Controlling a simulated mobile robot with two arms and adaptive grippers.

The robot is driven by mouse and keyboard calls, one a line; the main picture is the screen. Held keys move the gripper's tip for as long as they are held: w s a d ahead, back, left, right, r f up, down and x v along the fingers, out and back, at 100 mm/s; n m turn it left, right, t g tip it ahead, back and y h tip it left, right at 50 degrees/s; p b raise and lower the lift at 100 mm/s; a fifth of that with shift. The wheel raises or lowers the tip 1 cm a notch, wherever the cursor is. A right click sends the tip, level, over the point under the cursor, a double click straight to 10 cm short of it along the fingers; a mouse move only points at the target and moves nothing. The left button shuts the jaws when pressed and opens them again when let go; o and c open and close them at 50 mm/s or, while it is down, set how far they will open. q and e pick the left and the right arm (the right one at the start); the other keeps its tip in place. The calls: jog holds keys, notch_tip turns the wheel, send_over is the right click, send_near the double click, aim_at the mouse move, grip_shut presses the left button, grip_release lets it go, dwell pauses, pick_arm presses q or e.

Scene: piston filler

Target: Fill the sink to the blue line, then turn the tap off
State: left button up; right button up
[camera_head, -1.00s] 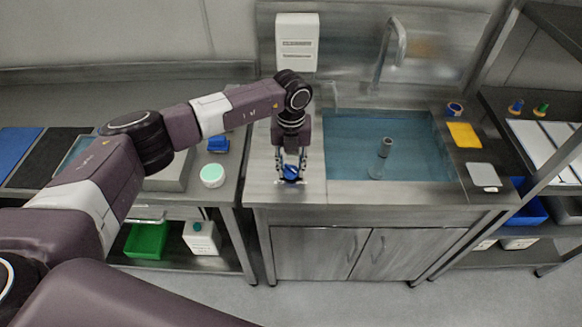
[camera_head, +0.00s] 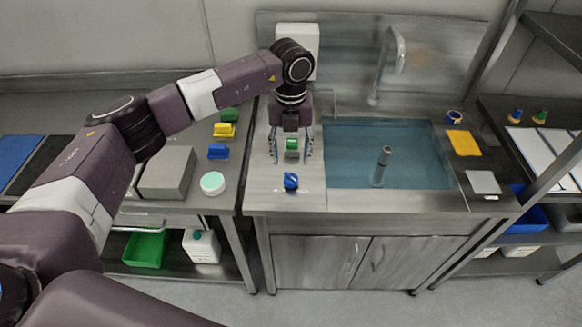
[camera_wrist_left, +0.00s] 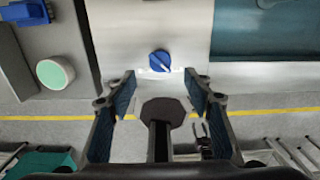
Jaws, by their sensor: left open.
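The sink (camera_head: 395,198) is set in the steel counter and holds blue water (camera_head: 345,155). An upright pipe (camera_head: 380,168) stands in the water. I cannot make out a blue line on the wall. The tall curved spout (camera_head: 390,62) rises behind the sink; I see no clear stream. A blue knob (camera_head: 291,181) with a white pointer sits on the counter left of the sink, and also shows in the left wrist view (camera_wrist_left: 160,62). My left gripper (camera_head: 291,160) is open and empty, behind the knob and apart from it. A green block-like thing (camera_head: 292,143) shows between its fingers.
A yellow cloth (camera_head: 464,143), a grey pad (camera_head: 484,182) and a blue roll (camera_head: 455,116) lie right of the sink. A round mint-topped tub (camera_head: 212,183) and a grey box (camera_head: 167,173) stand on the left bench. A white dispenser (camera_head: 308,40) hangs behind my arm.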

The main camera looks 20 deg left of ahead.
pick_arm(q)
jog(key=shift+r, duration=1.6)
